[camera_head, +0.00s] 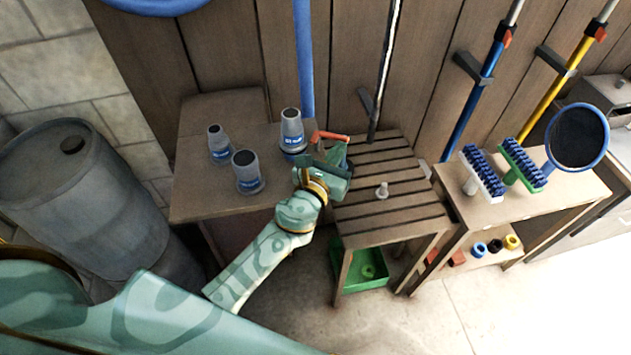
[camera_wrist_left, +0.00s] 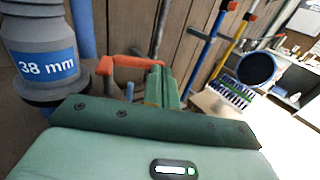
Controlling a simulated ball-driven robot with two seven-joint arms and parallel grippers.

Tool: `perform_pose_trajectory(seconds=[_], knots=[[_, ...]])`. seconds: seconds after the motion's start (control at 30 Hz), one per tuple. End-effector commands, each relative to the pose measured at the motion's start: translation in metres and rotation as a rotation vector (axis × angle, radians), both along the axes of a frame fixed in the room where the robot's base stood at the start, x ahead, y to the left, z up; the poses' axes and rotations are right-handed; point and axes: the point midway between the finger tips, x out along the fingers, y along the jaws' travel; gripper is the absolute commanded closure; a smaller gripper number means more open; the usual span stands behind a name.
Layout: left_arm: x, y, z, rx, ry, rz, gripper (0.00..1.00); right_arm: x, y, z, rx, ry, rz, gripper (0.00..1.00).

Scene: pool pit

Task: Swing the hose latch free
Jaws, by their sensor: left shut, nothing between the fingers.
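The latch is an orange lever (camera_head: 329,136) by the grey fitting (camera_head: 292,131) at the back of the left table. In the left wrist view the orange lever (camera_wrist_left: 126,62) lies roughly level, right of the grey fitting (camera_wrist_left: 40,45) labelled 38 mm. My left gripper (camera_head: 345,157) is shut and empty, just right of and below the lever in the head view. In the left wrist view its green fingers (camera_wrist_left: 160,82) stand together close to the lever's right end. I cannot tell whether they touch it. My right gripper is in neither view.
Two more grey fittings (camera_head: 219,145) (camera_head: 247,171) stand on the left table (camera_head: 190,195). Brushes (camera_head: 521,162) and a round net (camera_head: 578,138) are at the right. A drum (camera_head: 85,200) stands left.

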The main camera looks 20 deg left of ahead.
Motion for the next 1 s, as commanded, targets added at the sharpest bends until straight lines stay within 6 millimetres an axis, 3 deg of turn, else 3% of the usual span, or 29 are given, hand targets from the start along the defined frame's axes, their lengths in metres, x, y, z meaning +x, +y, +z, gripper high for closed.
perform_pose_trajectory(seconds=[0.3,0.5,0.7,0.87,0.97,1.0], knots=[[-0.09,0.008,-0.005,0.003,0.008,0.0,1.0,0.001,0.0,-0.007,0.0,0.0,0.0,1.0],[-0.131,0.011,-0.006,0.002,0.009,0.001,1.0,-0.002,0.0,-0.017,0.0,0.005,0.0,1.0],[-0.148,0.013,-0.004,0.003,0.007,0.002,1.0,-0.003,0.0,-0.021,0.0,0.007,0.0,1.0],[-0.149,0.013,-0.003,-0.02,0.009,0.002,1.0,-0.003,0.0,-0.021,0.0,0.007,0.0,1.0],[-0.149,0.012,-0.005,-0.182,0.033,-0.003,1.0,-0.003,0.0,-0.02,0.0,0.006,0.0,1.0],[-0.151,0.011,-0.023,-0.322,0.093,-0.001,1.0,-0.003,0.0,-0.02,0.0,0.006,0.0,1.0]])
